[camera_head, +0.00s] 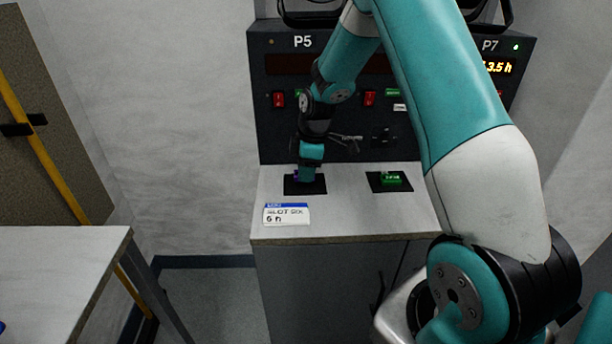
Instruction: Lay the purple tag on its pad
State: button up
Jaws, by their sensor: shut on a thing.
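My gripper (308,176) points down over a dark pad (318,188) on the left part of the white counter. It is shut on the purple tag (296,175), of which only a small purple edge shows at the left of the fingers. The rest of the tag is hidden by the gripper. I cannot tell whether the tag touches the pad or is held just above it.
A second dark pad (376,187) to the right bears a green tag (391,178). A dark panel (280,135) marked P5 and P7 rises behind. Another table (60,265) is at left.

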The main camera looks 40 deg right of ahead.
jog(key=shift+f, duration=1)
jog(key=o, duration=0.9)
jog(key=shift+f, duration=0.1)
